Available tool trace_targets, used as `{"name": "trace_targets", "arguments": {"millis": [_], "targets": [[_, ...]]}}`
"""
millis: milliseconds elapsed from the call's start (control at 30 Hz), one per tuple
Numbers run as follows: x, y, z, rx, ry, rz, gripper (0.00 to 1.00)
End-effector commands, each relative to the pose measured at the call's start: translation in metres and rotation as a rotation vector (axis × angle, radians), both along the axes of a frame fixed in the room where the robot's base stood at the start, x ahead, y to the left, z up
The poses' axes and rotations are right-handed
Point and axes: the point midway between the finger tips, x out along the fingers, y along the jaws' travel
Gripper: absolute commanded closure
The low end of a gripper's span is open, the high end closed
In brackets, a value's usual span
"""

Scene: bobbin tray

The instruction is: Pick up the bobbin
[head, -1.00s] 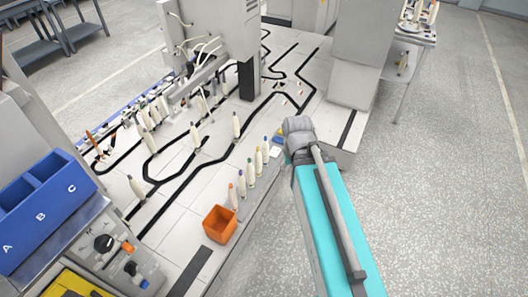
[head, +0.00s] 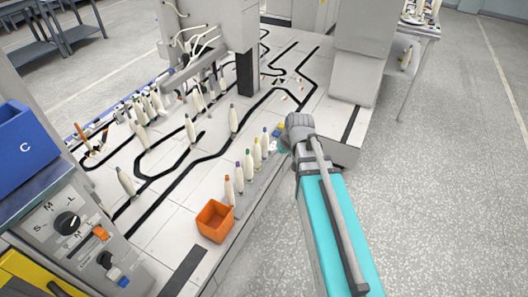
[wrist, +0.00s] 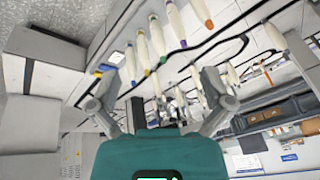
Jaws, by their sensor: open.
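A row of several cream bobbins with coloured tips stands upright along the near edge of the white table in the head view. The tips are orange on one bobbin (head: 229,191), then purple, green, yellow and blue (head: 265,143). I cannot tell which one is meant. In the wrist view the row shows along the top, with the orange-tipped bobbin (wrist: 203,12) and the green-tipped one (wrist: 158,40). My gripper (wrist: 161,104) is open, its two fingers wide apart with nothing held. In the head view it is mostly hidden behind my arm near the blue-tipped end of the row.
An orange box (head: 214,221) stands beside the row. More bobbins (head: 191,130) stand on the table among black track lines. A grey machine (head: 219,25) rises behind. A control panel (head: 78,235) and blue bin (head: 25,147) are at left. Open floor lies right.

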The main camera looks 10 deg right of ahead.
Motion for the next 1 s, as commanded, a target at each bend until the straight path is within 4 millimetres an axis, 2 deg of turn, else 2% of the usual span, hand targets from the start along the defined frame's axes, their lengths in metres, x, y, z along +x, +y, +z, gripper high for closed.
{"name": "trace_targets", "arguments": {"millis": [33, 100, 1000], "targets": [[0.009, 0.001, -0.019, 0.01, -0.019, 0.009, 0.0], [0.019, 0.002, -0.03, 0.025, -0.047, 0.023, 0.0], [0.146, 0.004, -0.163, 0.148, -0.437, 0.129, 0.0]]}}
